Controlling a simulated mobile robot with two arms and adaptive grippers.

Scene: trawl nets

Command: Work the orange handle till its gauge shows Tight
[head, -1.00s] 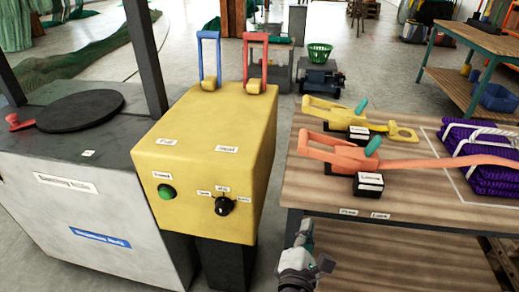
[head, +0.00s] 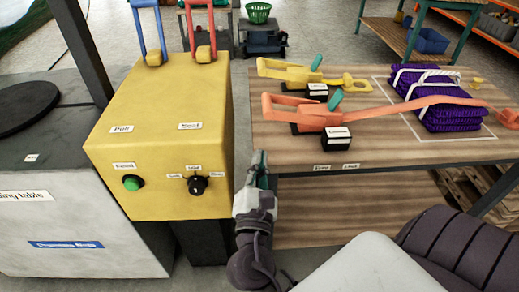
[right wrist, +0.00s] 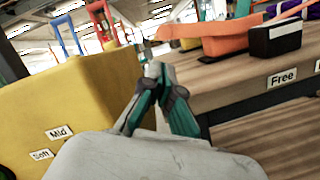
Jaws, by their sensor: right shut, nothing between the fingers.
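The orange handle (head: 288,103) belongs to an orange ratchet on the table's left part, with a teal lever (head: 335,101) on it. Its orange strap (head: 415,106) runs right over the purple net bundle (head: 445,115). The gauge, a black box with a white label (head: 336,139), stands in front of the ratchet; its word is too small to read surely. My right gripper (head: 261,168) is shut and empty at the table's front left corner, apart from the handle. In the right wrist view, its fingers (right wrist: 160,72) are together below the orange ratchet (right wrist: 225,38). My left gripper is not in view.
A yellow ratchet (head: 290,72) lies behind the orange one. A yellow console (head: 155,125) with a green button, a black knob and blue and red levers stands close left of my right gripper. The table's edge (head: 400,163) bears small labels, one reading Free (right wrist: 282,77).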

